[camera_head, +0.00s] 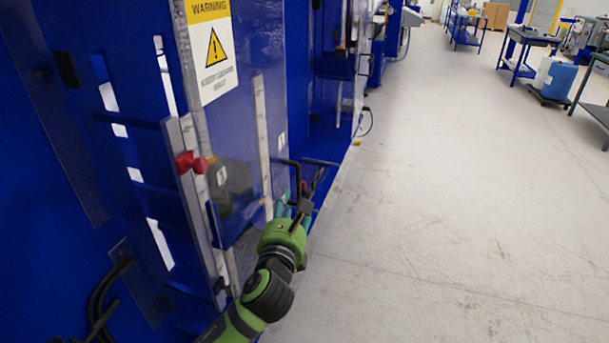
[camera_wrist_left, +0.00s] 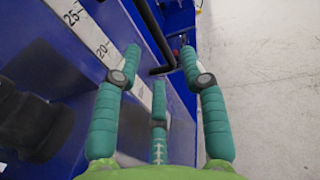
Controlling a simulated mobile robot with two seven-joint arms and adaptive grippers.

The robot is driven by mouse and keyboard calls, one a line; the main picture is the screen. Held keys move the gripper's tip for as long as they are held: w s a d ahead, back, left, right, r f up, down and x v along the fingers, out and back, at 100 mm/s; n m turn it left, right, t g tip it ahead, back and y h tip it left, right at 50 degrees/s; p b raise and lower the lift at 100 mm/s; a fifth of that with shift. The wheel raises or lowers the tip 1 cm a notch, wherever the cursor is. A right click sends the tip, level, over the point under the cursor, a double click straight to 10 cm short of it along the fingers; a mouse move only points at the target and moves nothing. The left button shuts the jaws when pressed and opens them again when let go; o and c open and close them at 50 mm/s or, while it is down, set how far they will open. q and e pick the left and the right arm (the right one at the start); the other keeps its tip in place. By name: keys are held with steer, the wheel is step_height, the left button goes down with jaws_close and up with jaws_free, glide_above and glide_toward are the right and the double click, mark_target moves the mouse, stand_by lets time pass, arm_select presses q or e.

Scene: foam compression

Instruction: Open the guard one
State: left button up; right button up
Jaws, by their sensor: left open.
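The guard (camera_head: 255,60) is a clear panel in a blue machine frame, with a yellow and white warning sign (camera_head: 211,55) on it. A black bar handle (camera_head: 289,164) sticks out near its lower right part. In the left wrist view the bent black handle (camera_wrist_left: 153,32) reaches in from the top, and its bend lies between the fingertips. My left gripper (camera_head: 302,192) is at the handle with its teal fingers (camera_wrist_left: 160,55) spread open. I cannot tell whether a finger touches the handle. My right gripper is not in view.
A red knob (camera_head: 190,162) is on the metal strip left of the guard. A measuring scale (camera_wrist_left: 95,38) runs along the panel. The grey floor (camera_head: 440,200) to the right is clear. Far off stand workbenches and a blue container (camera_head: 558,80).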

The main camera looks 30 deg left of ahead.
mark_target(297, 184)
arm_select(q)
steer(key=w+a, duration=0.1)
steer(key=w+r+p, duration=0.1)
steer(key=w, duration=0.1)
steer(key=w+a+r, duration=0.1)
steer(key=w, duration=0.1)
steer(key=shift+w+a+p, duration=0.25)
steer(key=shift+a+p, duration=0.05)
steer(key=shift+p, duration=0.1)
steer(key=shift+w, duration=0.1)
jaws_close()
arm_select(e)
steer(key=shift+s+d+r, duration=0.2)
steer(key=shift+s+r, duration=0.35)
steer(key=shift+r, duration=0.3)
